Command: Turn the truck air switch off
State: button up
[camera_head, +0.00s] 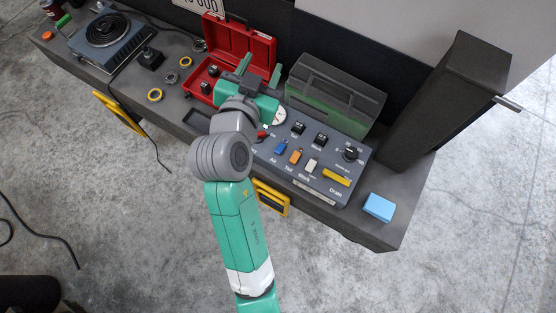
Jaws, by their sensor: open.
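The grey control panel (257,152) lies on the bench, right of my gripper. A blue switch (281,147) stands on its front row, and a small label that seems to read "Air" is printed below it. Whether the switch is on or off is too small to tell. My green gripper (260,69) is open, its fingers pointing toward the back of the bench. In the picture it overlaps the right side of the red case and the panel's left end. It is apart from the blue switch. My arm hides part of the panel's left side.
On the panel are an orange switch (296,157), a white switch (311,165), a yellow lever (337,177), a black knob (350,155) and a gauge (279,116). The open red case (225,40), a translucent box (335,85), a dark tower (450,100) and a blue block (379,207) stand around.

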notch_tip(320, 180, down, 25)
jog(key=s+g+h+b, duration=0.1)
jog(key=s+g+b, duration=0.1)
jog(key=b, duration=0.5)
jog(key=g+h+b, duration=0.2)
jog(key=b, duration=0.3)
send_near(280, 148)
jog(key=shift+m, duration=0.4)
jog(key=b+x, duration=0.2)
jog(key=x, duration=0.6)
jog(key=shift+c, duration=0.3)
